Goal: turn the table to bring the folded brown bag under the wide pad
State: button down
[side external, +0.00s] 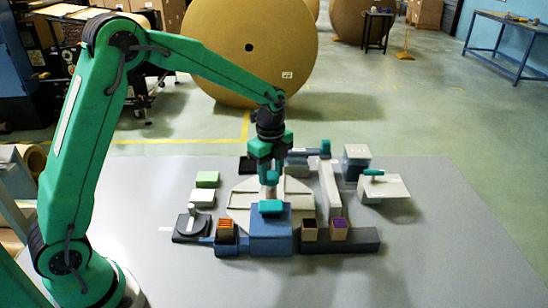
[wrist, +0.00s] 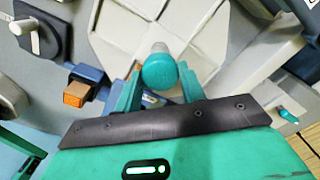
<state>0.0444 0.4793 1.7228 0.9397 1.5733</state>
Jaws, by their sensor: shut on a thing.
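The pale, flat, many-sided table (side external: 243,195) lies in the middle of the grey work surface, and part of it shows in the wrist view (wrist: 115,35). My gripper (side external: 269,180) is low over it. In the wrist view my gripper's two green fingers (wrist: 160,88) are on either side of a teal round-ended knob (wrist: 160,72), closed on it. The knob stands above the table's face. I cannot make out the folded brown bag. I cannot tell which part is the wide pad; my gripper and the blue block hide some of the table.
A blue block (side external: 270,238) with a teal top (side external: 271,207) stands in front. A pale upright bar (side external: 329,188) rises at right. The front right floor is clear.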

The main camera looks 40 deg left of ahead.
jog(key=shift+r, duration=0.15)
jog(key=c, duration=0.9)
grip_release()
jog(key=shift+o, duration=0.2)
notch_tip(320, 180, up, 7)
jog(key=shift+r, duration=0.35)
